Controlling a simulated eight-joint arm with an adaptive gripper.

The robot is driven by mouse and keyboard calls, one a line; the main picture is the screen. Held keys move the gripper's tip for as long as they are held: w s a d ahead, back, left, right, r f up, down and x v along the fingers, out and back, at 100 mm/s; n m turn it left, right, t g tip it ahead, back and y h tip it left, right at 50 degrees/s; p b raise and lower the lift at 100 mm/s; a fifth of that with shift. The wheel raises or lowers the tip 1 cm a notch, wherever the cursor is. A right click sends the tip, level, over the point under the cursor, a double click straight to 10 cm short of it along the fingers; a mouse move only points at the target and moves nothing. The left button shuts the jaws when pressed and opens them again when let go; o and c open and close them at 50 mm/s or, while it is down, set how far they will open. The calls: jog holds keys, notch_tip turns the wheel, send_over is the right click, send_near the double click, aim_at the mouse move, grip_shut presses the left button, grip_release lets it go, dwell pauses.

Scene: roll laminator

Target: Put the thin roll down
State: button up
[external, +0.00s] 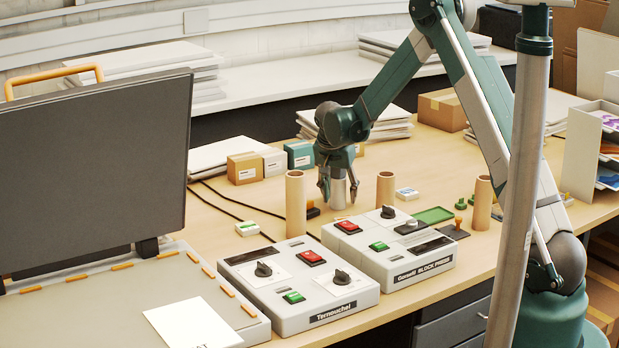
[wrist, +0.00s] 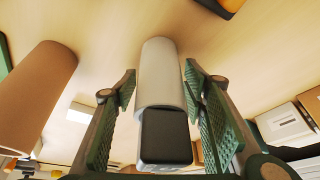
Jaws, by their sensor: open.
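The thin roll (external: 338,193) is a pale grey cylinder standing upright on the wooden table, between two brown rolls. In the wrist view the thin roll (wrist: 158,72) lies between the two green ribbed finger pads, with a visible gap on each side. My gripper (external: 339,184) points down over it with its fingers apart, one on each side. The open gripper also shows in the wrist view (wrist: 160,88). A dark block (wrist: 166,137) covers the near end of the roll there.
Brown rolls stand left (external: 296,205), right (external: 385,190) and farther right (external: 482,203). Two control boxes, one left (external: 298,285) and one right (external: 388,248), lie in front. Small cartons (external: 245,168) stand behind left. A large dark panel (external: 90,170) stands at left.

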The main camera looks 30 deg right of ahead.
aim_at(336, 180)
jog(key=v, duration=1.2)
jog(key=shift+w, duration=0.1)
jog(key=shift+r, duration=0.1)
dwell(0.5)
jog(key=s+a+r+n+t+y, duration=0.1)
jog(key=s+a+r+n, duration=0.25)
jog(key=s+r, duration=0.8)
jog(key=s+a+r+n+t+y, duration=0.15)
jog(key=s+a+r, duration=0.25)
jog(key=s+r, duration=0.7)
jog(key=s+a+f+n, duration=0.2)
jog(key=s, duration=0.8)
jog(key=s+a+f+n+t, duration=0.1)
jog(key=s+a+n, duration=0.1)
jog(key=s, duration=0.8)
jog(key=s+a+f+n+t+y, duration=0.1)
jog(key=s+a+f+n, duration=0.1)
jog(key=s, duration=0.8)
jog(key=shift+f, duration=0.4)
